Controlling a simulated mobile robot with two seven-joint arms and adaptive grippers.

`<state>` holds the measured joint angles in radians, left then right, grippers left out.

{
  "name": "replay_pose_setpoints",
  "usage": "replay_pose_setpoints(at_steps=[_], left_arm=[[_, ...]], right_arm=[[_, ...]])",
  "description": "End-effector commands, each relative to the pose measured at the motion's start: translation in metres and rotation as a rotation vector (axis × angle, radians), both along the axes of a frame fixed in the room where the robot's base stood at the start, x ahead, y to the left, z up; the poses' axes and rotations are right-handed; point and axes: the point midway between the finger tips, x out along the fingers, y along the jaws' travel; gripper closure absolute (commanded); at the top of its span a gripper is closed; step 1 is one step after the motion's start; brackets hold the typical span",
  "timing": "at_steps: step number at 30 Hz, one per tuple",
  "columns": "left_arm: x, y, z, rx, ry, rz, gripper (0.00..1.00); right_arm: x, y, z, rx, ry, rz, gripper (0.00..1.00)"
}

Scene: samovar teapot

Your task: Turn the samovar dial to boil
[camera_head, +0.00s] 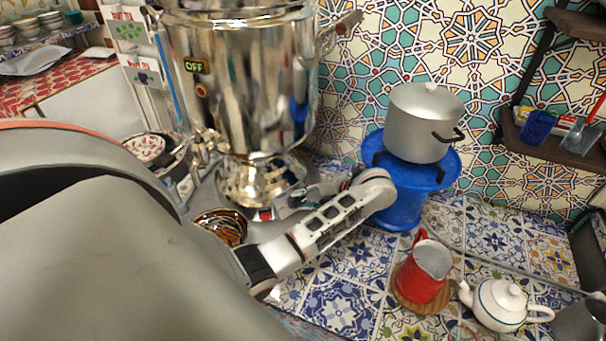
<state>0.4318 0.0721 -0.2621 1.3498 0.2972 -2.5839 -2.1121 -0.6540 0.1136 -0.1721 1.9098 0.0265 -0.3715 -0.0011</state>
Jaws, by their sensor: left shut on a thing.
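The shiny metal samovar (250,75) stands upright at the upper middle. My left arm reaches in from the left and bends back toward the samovar's base (248,180). My left gripper (280,208) is low at the right of that base, shut on a small part there that appears to be the dial. The fingers mostly hide this part, so its setting cannot be read. My right gripper is not in view.
A metal pot (424,120) sits on a blue stand (405,208) at the right. A red jug (421,280) and a white teapot (502,303) stand on the tiled counter in front. A brown patterned bowl (222,226) is close beside my left arm.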

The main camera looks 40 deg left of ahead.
Motion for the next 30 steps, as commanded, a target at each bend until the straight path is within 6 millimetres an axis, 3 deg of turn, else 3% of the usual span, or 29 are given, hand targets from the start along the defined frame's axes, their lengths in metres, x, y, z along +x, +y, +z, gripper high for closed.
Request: replay_pose_setpoints(at_steps=[21,22,30], left_arm=[[-0.0008,-0.0015,-0.0025,0.007,0.064,-0.049,1.00],[-0.0008,-0.0014,-0.0025,0.007,0.063,-0.049,0.76],[-0.0004,-0.0013,-0.0015,0.008,0.061,-0.048,0.73]], right_arm=[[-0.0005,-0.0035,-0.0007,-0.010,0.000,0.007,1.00],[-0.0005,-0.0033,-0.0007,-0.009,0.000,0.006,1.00],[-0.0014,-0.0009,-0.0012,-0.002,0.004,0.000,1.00]])
